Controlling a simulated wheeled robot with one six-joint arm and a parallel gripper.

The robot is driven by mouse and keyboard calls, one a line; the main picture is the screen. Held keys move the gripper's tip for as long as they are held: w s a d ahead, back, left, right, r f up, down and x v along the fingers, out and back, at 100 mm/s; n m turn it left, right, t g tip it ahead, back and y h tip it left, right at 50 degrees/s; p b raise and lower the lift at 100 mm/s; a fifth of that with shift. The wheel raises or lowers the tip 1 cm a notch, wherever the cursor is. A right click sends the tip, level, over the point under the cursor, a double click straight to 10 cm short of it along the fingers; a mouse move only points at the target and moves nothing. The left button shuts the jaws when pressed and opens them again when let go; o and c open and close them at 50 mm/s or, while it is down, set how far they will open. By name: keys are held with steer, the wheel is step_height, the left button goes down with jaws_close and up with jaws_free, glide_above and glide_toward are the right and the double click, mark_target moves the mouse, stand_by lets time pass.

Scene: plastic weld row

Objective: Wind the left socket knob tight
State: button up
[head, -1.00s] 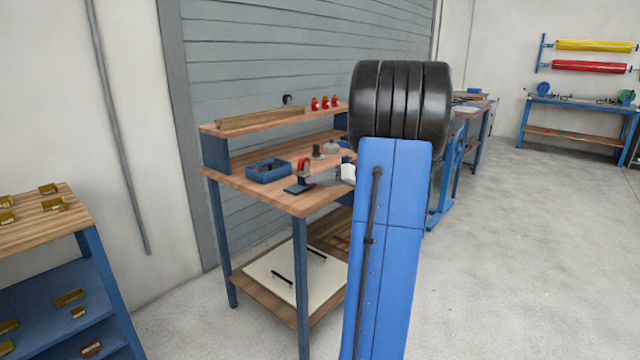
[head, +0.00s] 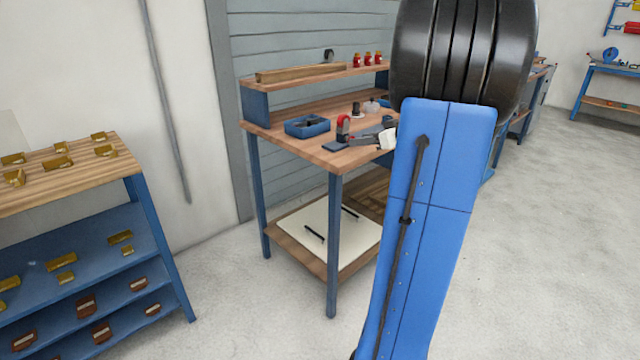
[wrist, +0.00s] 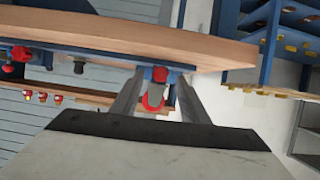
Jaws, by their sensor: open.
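The wooden workbench (head: 300,145) stands mid-picture in the head view. On it, a red U-shaped part (head: 343,128) rises from a small blue base (head: 335,146). The wrist view, which looks upside down, shows red parts: a U-shaped one (wrist: 153,98) between my fingers, with a round red knob (wrist: 160,75) by it, and another red knob (wrist: 18,55) at far left. I cannot tell which is the left socket knob. My gripper (wrist: 161,76) is open, its two grey fingers apart. In the head view my gripper (head: 365,137) is small and partly hidden by my blue arm.
A blue tray (head: 307,126) sits on the bench, left of the red part. Small red-topped items (head: 367,58) stand on the upper shelf. A shelf rack (head: 80,250) with brass and brown pieces is at left. Clear floor lies between rack and bench.

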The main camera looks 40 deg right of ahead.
steer(key=v, duration=1.5)
steer(key=w+a+f+g+y, duration=0.1)
steer(key=a+f+g, duration=0.2)
steer(key=a, duration=1.1)
steer(key=w+a+f+g+y, duration=0.1)
steer(key=a+f+g+y, duration=0.1)
steer(key=a, duration=1.2)
steer(key=shift+w+f+g, duration=0.25)
steer(key=shift+f+g, duration=0.35)
steer(key=shift+f, duration=0.35)
steer(key=w+d+r+g+h, duration=0.1)
steer(key=w+d+r, duration=0.2)
steer(key=d+r, duration=0.45)
steer(key=w+d+r+g+h, duration=0.1)
steer(key=w+d+r+h, duration=0.2)
steer(key=d, duration=0.8)
steer(key=w+d+r+g, duration=0.1)
steer(key=w+d+r, duration=0.1)
steer(key=d+r, duration=0.6)
steer(key=x, duration=1.8)
steer(key=shift+w+d+f, duration=0.1)
steer(key=shift+w+f, duration=0.05)
steer(key=shift+w, duration=0.05)
